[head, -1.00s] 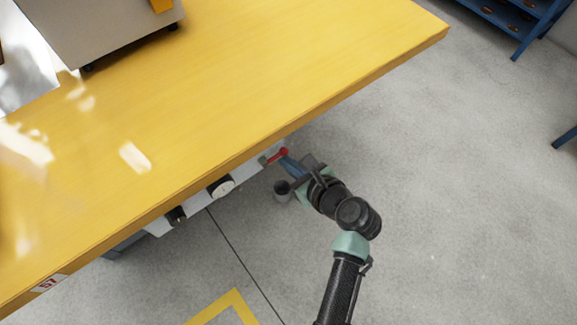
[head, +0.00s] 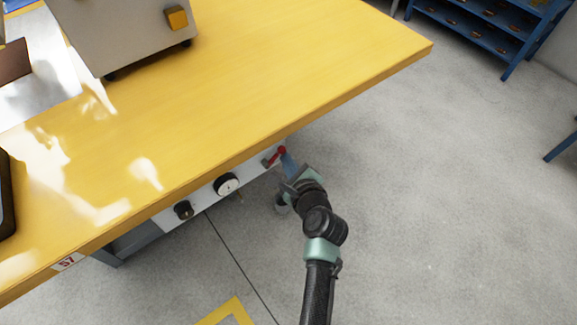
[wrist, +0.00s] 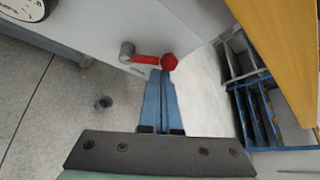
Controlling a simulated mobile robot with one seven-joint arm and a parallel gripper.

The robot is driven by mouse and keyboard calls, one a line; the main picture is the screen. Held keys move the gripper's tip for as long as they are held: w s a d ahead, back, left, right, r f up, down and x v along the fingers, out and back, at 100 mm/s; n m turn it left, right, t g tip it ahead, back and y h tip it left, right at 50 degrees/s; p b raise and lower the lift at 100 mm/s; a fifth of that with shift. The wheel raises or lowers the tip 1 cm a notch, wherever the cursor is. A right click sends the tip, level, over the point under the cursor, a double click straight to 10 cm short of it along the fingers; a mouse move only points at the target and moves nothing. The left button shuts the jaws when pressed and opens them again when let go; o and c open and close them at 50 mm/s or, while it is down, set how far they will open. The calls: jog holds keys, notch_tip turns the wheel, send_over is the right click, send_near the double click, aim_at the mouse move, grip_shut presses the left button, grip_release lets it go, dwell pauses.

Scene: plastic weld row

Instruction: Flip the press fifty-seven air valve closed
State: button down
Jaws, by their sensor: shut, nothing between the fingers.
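The air valve is a red lever (wrist: 146,58) on a grey metal stub (wrist: 127,50), with a round red knob (wrist: 169,62) at its end. It sits on the pale panel (wrist: 90,28) under the yellow bench top. In the wrist view the lever lies roughly sideways, pointing right from the stub. The red lever also shows in the head view (head: 275,156) near the panel's right end. My gripper (wrist: 160,76) has its blue fingers together with nothing between them. The fingertips are right at the knob; I cannot tell whether they touch it.
A round gauge (head: 227,184) and a black knob (head: 183,210) are on the panel left of the valve. The bench top (head: 300,80) overhangs them. A label reading 57 (head: 68,262) is on its edge. Open floor (head: 430,200) lies right; blue shelves (head: 480,30) stand behind.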

jog(key=n+t+b, duration=0.1)
jog(key=a+r+n+t+h+b, duration=0.1)
jog(key=n+b, duration=0.1)
jog(key=s+n+t+b, duration=0.1)
jog(key=n+b, duration=0.1)
jog(key=shift+a+r+t+h, duration=0.15)
jog(key=shift+a+t+h, duration=0.15)
jog(key=shift+h, duration=0.1)
jog(key=n+b, duration=0.1)
jog(key=a+r+n+t+b, duration=0.1)
jog(key=shift+s+t+b, duration=0.3)
jog(key=shift+b, duration=0.1)
jog(key=shift+s+r, duration=0.1)
dwell(0.3)
